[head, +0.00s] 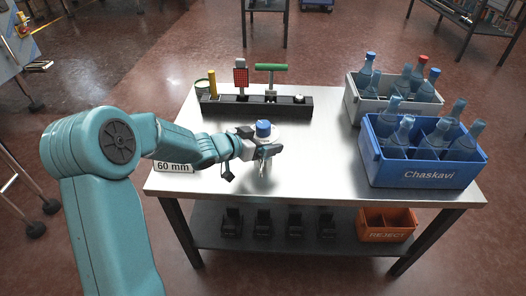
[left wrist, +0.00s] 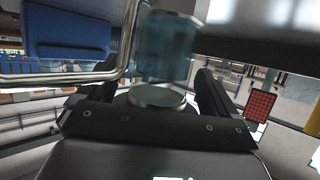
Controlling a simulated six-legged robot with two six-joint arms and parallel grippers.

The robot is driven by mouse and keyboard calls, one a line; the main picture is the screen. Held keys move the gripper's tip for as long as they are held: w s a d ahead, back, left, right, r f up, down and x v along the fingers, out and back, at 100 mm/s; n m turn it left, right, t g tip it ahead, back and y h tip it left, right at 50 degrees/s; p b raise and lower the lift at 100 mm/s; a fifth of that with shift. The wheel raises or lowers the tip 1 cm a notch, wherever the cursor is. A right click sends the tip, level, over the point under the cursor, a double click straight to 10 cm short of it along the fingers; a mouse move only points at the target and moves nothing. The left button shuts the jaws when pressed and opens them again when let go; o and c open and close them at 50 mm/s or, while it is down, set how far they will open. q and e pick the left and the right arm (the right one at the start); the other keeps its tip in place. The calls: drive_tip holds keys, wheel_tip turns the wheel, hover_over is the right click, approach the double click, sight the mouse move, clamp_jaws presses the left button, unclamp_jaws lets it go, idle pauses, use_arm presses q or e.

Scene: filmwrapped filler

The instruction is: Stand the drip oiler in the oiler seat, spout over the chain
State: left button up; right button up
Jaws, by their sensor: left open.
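A blue-capped thing (head: 263,127) stands on the metal table at my left gripper, with a pale round plate around it and clear and shiny parts below; it looks like the drip oiler. In the left wrist view a bluish see-through cylinder with metal ends (left wrist: 165,50) and a bent metal tube (left wrist: 128,45) show in front of the jaws. My left gripper (head: 262,150) is open, its fingers close around or beside the cylinder; contact cannot be told. I cannot make out an oiler seat or chain. My right gripper is not in view.
A black rack (head: 235,106) at the back holds a yellow rod, a red paddle (head: 241,77) and a green-handled tool (head: 271,68). A grey crate (head: 360,112) and a blue crate (head: 430,174) with bottles stand right. An orange reject bin (head: 386,235) is below. The front middle is clear.

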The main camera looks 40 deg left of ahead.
use_arm(q)
drive_tip(key=shift+c, duration=0.2)
drive_tip(key=c, duration=1.5)
drive_tip(key=shift+w+r, duration=0.1)
drive_tip(key=shift+c, duration=0.3)
